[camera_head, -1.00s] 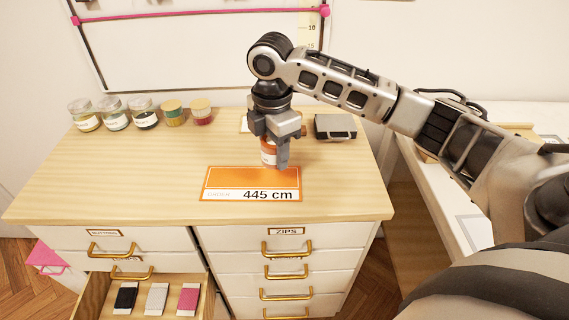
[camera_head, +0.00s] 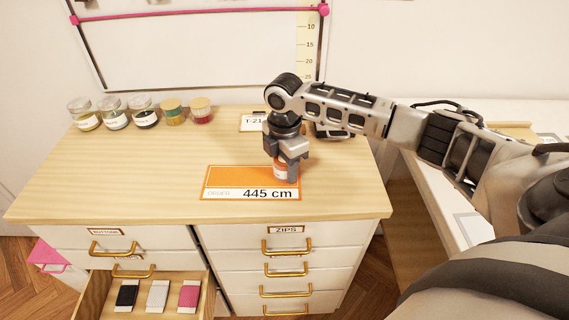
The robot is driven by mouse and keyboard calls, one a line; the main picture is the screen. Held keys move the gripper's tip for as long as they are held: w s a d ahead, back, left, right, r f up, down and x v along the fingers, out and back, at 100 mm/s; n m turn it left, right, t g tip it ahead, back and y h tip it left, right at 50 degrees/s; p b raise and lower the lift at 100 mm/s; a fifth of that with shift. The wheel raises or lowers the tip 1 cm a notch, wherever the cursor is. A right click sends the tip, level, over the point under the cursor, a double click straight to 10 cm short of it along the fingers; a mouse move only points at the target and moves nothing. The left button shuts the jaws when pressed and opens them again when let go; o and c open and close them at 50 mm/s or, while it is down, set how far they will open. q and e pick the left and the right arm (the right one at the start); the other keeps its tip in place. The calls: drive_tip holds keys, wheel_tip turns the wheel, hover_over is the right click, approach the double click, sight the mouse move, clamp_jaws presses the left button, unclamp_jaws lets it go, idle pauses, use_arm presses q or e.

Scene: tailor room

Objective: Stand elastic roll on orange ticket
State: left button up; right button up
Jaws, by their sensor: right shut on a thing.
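The orange ticket (camera_head: 238,178), with a white strip reading "445 cm", lies flat near the front of the wooden cabinet top. My right gripper (camera_head: 286,176) points down and is shut on the elastic roll (camera_head: 279,170), an orange and white upright cylinder partly hidden by the fingers. The roll is at the ticket's right end, over or on it. I cannot tell whether its base touches the ticket. My left gripper is not in view.
Several jars (camera_head: 143,113) stand along the back left of the cabinet top (camera_head: 130,165). A white card marked T-21 (camera_head: 254,123) and a dark tin (camera_head: 333,133) are behind my right gripper. A drawer (camera_head: 160,276) with small packs is open at lower left.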

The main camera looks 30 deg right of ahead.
drive_tip(key=shift+f, duration=0.15)
drive_tip(key=o, duration=1)
wheel_tip(320, 180, up, 12)
drive_tip(key=shift+r+b, duration=0.2)
drive_tip(key=shift+b, duration=0.25)
